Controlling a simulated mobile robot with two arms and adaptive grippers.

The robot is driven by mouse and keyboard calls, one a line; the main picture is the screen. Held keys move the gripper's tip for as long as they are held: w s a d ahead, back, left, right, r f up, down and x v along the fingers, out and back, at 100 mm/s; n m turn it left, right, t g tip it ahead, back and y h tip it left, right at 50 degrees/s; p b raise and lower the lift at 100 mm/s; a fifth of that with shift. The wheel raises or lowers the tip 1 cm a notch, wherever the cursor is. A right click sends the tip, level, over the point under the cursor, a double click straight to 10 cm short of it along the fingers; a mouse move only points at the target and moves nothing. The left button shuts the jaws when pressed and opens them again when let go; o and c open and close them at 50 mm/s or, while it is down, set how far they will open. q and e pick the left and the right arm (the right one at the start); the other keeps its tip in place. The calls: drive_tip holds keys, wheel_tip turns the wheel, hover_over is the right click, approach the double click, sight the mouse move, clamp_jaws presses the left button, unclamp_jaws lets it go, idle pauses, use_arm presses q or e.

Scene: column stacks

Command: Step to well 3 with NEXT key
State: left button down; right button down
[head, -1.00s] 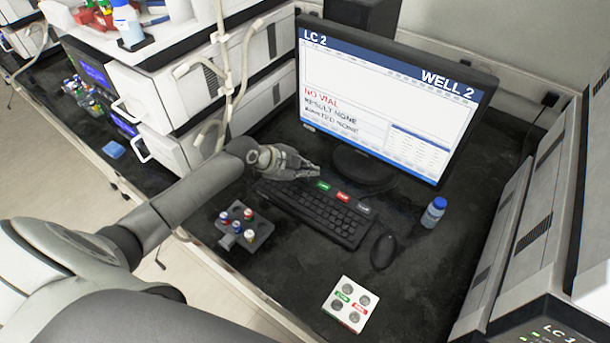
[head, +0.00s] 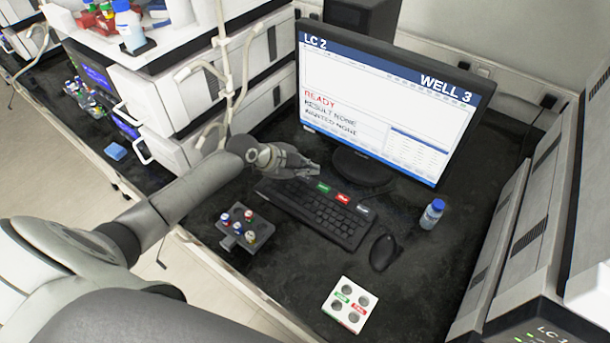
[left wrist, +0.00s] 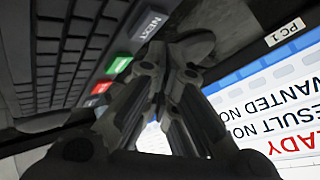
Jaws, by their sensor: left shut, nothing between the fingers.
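The monitor (head: 385,110) shows LC 2, WELL 3, a red READY, RESULT NONE and WANTED NONE. Part of its screen also shows in the left wrist view (left wrist: 285,100). The dark NEXT key (left wrist: 150,25) lies beside the green key (left wrist: 119,65) in the left wrist view; in the head view my gripper hides it. My left gripper (head: 314,170) is shut and empty, at the keyboard's back edge, close by the NEXT key. Its fingers (left wrist: 183,62) fill the middle of the wrist view. I cannot tell whether they touch the key. My right gripper is out of view.
The keyboard (head: 322,216) carries green, red and grey labelled keys at its back. A mouse (head: 383,252), a blue-capped bottle (head: 432,213), a white holed block (head: 350,306) and a vial rack (head: 248,240) stand around it. White instruments flank the bench.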

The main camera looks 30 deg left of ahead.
sight(307, 180)
use_arm(q)
drive_tip(key=shift+r, duration=0.1)
wheel_tip(307, 180, up, 5)
drive_tip(key=p, duration=0.4)
idle(1.0)
drive_tip(key=shift+f, duration=0.2)
idle(0.6)
